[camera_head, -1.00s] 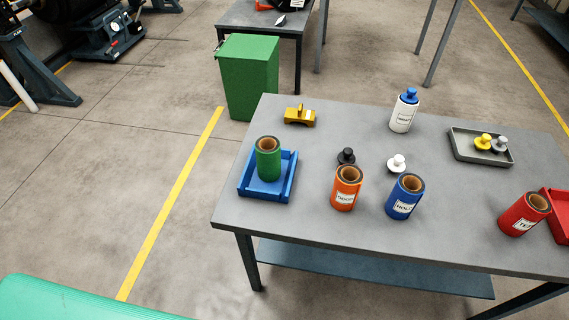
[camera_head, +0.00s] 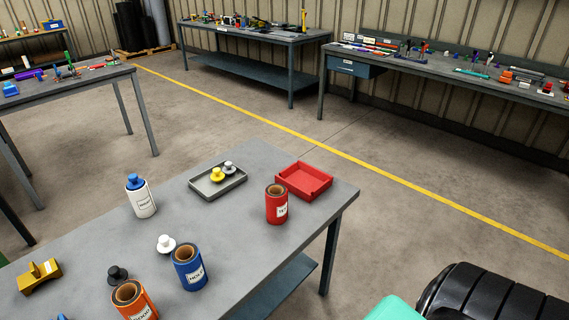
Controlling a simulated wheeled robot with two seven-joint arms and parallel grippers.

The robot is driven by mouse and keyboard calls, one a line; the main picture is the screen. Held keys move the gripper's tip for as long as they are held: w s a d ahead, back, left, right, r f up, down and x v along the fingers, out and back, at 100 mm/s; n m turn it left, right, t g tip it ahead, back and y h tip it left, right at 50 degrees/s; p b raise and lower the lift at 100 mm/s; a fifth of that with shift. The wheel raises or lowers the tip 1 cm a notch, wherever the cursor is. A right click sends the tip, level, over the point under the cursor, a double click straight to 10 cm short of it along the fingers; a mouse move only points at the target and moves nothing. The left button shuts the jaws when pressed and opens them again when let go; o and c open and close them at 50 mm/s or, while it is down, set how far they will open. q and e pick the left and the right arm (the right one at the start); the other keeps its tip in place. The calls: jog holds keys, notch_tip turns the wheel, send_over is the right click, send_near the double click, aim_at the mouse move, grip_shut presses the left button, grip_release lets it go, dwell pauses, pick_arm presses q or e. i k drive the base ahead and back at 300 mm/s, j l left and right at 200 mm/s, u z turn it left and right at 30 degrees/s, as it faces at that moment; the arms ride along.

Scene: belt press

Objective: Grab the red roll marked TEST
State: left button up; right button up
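The red roll (camera_head: 276,205) stands upright on the grey table near its right end. It has a brown core and a white label on its right side, partly turned away, so the word is hard to read. It stands just left of the empty red tray (camera_head: 304,182), close to the tray's front left corner. Neither of my grippers is in view.
A blue roll (camera_head: 189,267) and an orange roll (camera_head: 133,301) stand on the grey table (camera_head: 262,248). A white knob (camera_head: 166,244), black knob (camera_head: 117,275), white bottle (camera_head: 141,196), yellow tool (camera_head: 39,276) and small grey tray (camera_head: 207,192) share it.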

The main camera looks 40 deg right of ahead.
aim_at(276, 194)
jog(key=z, duration=1.2)
jog(key=l, duration=0.1)
jog(key=i, duration=0.05)
